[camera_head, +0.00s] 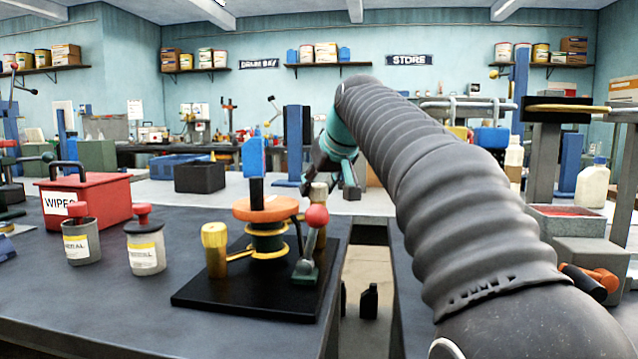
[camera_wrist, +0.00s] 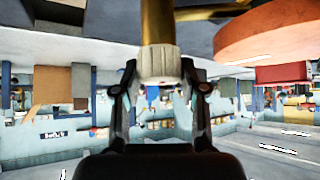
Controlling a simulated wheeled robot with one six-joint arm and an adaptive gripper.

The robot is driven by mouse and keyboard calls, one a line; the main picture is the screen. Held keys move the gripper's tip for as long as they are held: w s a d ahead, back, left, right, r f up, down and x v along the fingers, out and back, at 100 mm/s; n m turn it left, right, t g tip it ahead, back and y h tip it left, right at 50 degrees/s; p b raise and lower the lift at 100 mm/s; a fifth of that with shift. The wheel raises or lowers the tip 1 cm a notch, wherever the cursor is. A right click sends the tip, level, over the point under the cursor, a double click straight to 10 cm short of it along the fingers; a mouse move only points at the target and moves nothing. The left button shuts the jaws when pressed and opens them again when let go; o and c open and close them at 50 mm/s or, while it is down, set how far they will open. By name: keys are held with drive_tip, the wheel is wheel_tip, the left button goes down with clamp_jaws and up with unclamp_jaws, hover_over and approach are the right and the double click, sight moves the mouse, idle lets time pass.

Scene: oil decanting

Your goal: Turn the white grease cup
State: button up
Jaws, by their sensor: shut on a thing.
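The white grease cup (camera_wrist: 158,65) is a pale ribbed cap on a brass stem (camera_wrist: 157,22). In the wrist view it sits between the two fingers of my gripper (camera_wrist: 160,88), which touch its sides. In the head view the cup (camera_head: 319,192) shows as a small cream cylinder behind the orange disc (camera_head: 265,209) and the red-knobbed lever. My gripper (camera_head: 330,182) is shut on it there, reaching in from behind and the right.
A yellow knurled cup (camera_head: 214,247) and a red-knobbed lever (camera_head: 312,240) stand on the black base plate (camera_head: 215,294). Two labelled jars (camera_head: 80,240) (camera_head: 146,247) and a red WIPES box (camera_head: 95,199) are at the left. A gap separates the benches.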

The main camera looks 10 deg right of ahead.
drive_tip(key=shift+m+h+p, duration=0.5)
drive_tip(key=shift+m+h, duration=0.4)
drive_tip(key=shift+m, duration=0.4)
drive_tip(key=o, duration=1.2)
drive_tip(key=shift+c, duration=0.2)
drive_tip(key=v, duration=1.2)
drive_tip(key=shift+a, duration=0.2)
drive_tip(key=shift+s+f, duration=0.1)
drive_tip(key=shift+s, duration=0.1)
